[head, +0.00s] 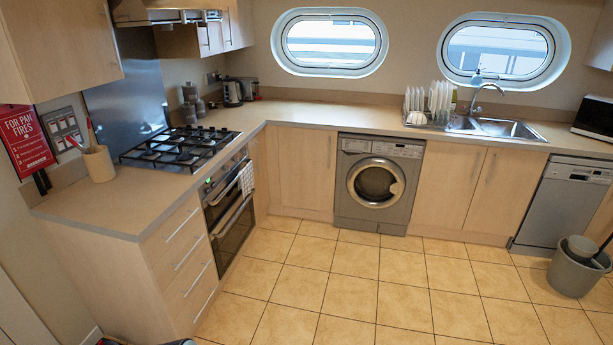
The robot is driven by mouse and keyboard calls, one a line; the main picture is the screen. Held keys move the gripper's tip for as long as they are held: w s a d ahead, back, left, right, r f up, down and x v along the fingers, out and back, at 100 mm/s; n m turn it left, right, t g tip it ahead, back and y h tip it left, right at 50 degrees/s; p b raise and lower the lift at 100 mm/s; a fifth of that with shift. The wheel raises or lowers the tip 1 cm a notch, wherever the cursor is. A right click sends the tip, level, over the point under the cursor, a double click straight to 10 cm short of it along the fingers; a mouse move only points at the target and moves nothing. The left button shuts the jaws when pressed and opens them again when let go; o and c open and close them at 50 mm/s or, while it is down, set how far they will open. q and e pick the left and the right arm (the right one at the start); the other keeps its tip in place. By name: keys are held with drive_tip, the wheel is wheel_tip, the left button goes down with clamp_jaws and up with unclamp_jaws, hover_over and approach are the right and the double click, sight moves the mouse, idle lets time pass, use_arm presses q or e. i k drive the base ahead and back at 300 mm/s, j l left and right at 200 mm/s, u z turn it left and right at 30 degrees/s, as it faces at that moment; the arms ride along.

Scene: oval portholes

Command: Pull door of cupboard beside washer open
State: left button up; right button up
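The washer (376,184) is silver-grey with a round door and stands under the worktop in the middle of the head view. A pale wood cupboard door (304,170) adjoins it on the left and looks shut, with a thin upright handle near its right edge. On the washer's right is a pale wood double cupboard. Its left door (445,188) is next to the washer and its right door (498,193) is farther along. Both look shut, with upright handles near their shared middle edge. Neither of my grippers shows in this view.
The tiled floor (335,295) before the washer is clear. A drawer unit (180,262) and oven (231,218) line the left. A dishwasher (562,205) and a grey bin (578,268) stand at the right. A dish rack (430,118) and sink (497,128) are on the worktop.

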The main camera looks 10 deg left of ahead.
sight(308, 156)
drive_tip(key=i+u, duration=0.15)
drive_tip(key=u, duration=0.25)
drive_tip(key=i, duration=3.3)
drive_tip(key=i+j+z, duration=0.15)
drive_tip(key=i, duration=0.3)
drive_tip(key=i+z, duration=0.1)
drive_tip(key=i, duration=0.4)
drive_tip(key=i+j+z, duration=0.15)
drive_tip(key=i, duration=0.3)
drive_tip(key=j, duration=0.1)
